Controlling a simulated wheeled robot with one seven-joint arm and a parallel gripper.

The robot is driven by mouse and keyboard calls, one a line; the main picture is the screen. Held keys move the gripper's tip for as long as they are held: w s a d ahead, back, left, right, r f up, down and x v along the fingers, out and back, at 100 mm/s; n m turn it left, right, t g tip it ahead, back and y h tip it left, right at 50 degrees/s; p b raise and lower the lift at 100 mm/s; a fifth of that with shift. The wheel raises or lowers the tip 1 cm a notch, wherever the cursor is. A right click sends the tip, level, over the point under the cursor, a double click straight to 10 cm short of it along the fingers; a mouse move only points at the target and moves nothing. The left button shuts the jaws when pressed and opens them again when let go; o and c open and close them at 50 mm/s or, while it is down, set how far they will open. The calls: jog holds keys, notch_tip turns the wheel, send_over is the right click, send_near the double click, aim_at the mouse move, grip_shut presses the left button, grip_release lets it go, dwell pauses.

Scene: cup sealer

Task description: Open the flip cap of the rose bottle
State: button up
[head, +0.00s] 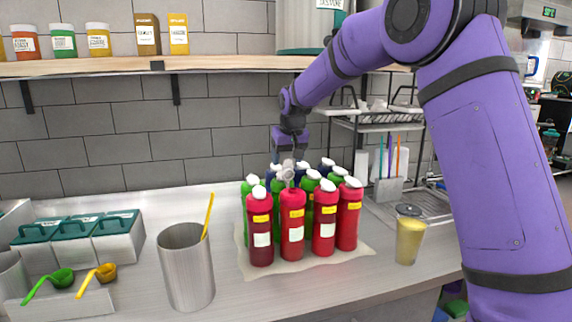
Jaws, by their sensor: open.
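Several squeeze bottles with white caps stand upright in a cluster on a pale mat. The front ones are a dark red bottle (261,228), a pinkish-red bottle (291,226), a red bottle (324,222) and another red bottle (349,217). Their labels are too small to read, so I cannot tell which is the rose one. My gripper (288,171) points down and is open, at the top of the pinkish-red bottle. Its fingers overlap that bottle's cap, so I cannot tell the cap's state or whether they touch.
Green bottles (249,187) and dark blue ones stand close behind. A steel cup (187,270) with a yellow stirrer is at left, a lidded yellow drink cup (409,238) at right. A wooden shelf (220,66) runs above, a wire rack (375,126) behind.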

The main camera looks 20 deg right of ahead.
jog(key=v, duration=0.7)
jog(key=shift+r, duration=0.4)
jog(key=shift+s, duration=0.2)
jog(key=s+d+r, duration=0.3)
jog(key=s, duration=0.9)
jog(key=s+d+r, duration=0.2)
jog(key=s, duration=1)
jog(key=s+d+f, duration=0.1)
jog(key=s+f, duration=0.3)
jog(key=s, duration=0.6)
jog(key=s+d+f+m+t, duration=0.1)
jog(key=s+f, duration=0.2)
jog(key=s, duration=0.7)
jog(key=shift+s+d+f, duration=0.25)
jog(key=shift+f, duration=0.15)
